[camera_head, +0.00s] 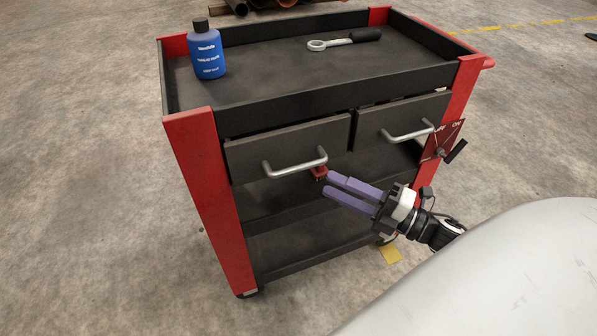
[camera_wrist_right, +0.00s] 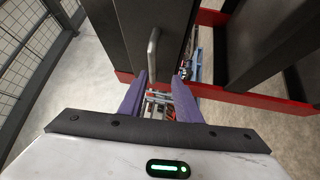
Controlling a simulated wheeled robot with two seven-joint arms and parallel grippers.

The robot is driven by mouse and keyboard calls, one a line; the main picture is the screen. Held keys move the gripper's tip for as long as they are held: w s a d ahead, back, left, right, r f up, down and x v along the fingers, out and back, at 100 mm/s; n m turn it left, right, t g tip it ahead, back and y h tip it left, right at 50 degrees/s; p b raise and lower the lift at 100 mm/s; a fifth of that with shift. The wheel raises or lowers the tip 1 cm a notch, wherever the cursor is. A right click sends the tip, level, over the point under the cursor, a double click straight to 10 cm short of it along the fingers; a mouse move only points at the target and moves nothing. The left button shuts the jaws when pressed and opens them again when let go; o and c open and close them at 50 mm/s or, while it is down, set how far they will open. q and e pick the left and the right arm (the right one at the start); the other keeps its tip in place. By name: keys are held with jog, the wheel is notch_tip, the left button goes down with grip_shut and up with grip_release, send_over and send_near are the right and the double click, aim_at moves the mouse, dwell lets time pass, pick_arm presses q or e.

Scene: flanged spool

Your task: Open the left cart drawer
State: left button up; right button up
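The cart's left drawer (camera_head: 285,145) has a dark front and a silver bar handle (camera_head: 295,168). Its front looks nearly flush with the cart; I cannot tell whether it stands slightly out. My right gripper (camera_head: 328,183) has purple fingers, parted and empty, just below and right of the handle's right end. In the right wrist view, the handle (camera_wrist_right: 153,50) lies ahead of the gap between the spread fingers (camera_wrist_right: 157,92), nearer the left finger, and is not clasped. My left gripper is not in view.
The right drawer (camera_head: 400,120) has a similar handle. A red panel with a lever (camera_head: 443,142) is on the cart's right post. A blue bottle (camera_head: 207,52) and a ratchet tool (camera_head: 343,40) are on the cart top. Open shelves (camera_head: 300,245) are below the drawers.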

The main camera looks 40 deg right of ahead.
aim_at(298, 168)
jog(key=w+a+r+n, duration=0.1)
jog(key=w, duration=0.1)
jog(key=w+a+y, duration=0.1)
jog(key=w+a, duration=0.1)
jog(key=w, duration=0.1)
jog(key=w+a+r+n, duration=0.1)
jog(key=w+a, duration=0.1)
jog(key=w, duration=0.1)
jog(key=shift+w+r+n+g+y+p, duration=0.15)
jog(key=shift+r+n+g+y+p, duration=0.15)
jog(key=shift+p, duration=0.05)
grip_shut()
jog(key=shift+a, duration=0.1)
